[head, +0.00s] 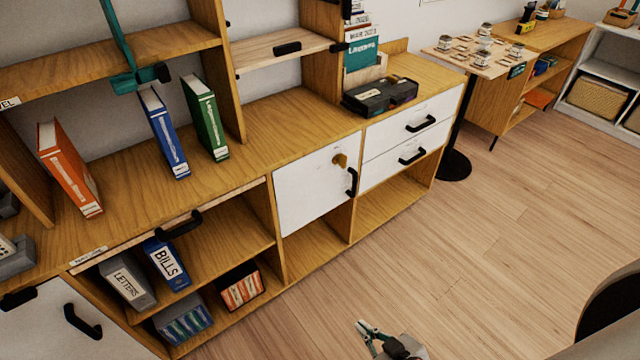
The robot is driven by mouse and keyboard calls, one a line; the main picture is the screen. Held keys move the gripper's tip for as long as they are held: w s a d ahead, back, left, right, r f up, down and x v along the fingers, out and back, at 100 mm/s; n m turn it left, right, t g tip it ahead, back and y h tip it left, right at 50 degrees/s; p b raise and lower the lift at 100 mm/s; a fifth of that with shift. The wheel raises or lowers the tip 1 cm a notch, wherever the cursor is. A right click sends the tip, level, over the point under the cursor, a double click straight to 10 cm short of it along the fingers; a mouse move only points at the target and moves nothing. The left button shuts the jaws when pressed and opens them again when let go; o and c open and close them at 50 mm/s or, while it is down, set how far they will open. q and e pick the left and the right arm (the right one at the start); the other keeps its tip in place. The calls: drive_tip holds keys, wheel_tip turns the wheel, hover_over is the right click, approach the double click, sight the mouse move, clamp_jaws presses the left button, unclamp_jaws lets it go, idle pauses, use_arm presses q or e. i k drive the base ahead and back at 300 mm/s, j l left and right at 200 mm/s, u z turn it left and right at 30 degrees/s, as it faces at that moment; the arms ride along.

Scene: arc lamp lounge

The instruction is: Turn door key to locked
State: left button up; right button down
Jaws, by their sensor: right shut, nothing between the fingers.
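A brass-coloured door key (340,160) sits in the upper right part of a white cabinet door (310,190). The door looks closed, with a black handle (351,182) just below and right of the key. The key's exact turn is too small to tell. My right gripper (364,328) is at the bottom edge of the view, over the floor, well below and apart from the door and key. Its fingers are shut and empty.
White drawers (410,133) with black handles adjoin the door on the right. A black device (380,95) lies on the cabinet top. Books and boxes fill shelves at left. A small round-based table (455,165) stands at the back right. The wooden floor (480,260) in front is clear.

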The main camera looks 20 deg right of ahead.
sight(341, 161)
drive_tip(key=i+l, duration=0.15)
drive_tip(key=l, duration=0.65)
drive_tip(key=i+l+u, duration=0.1)
drive_tip(key=l, duration=0.7)
drive_tip(key=i+l, duration=0.1)
drive_tip(key=l, duration=0.75)
drive_tip(key=i+l+u, duration=0.1)
drive_tip(key=l, duration=0.7)
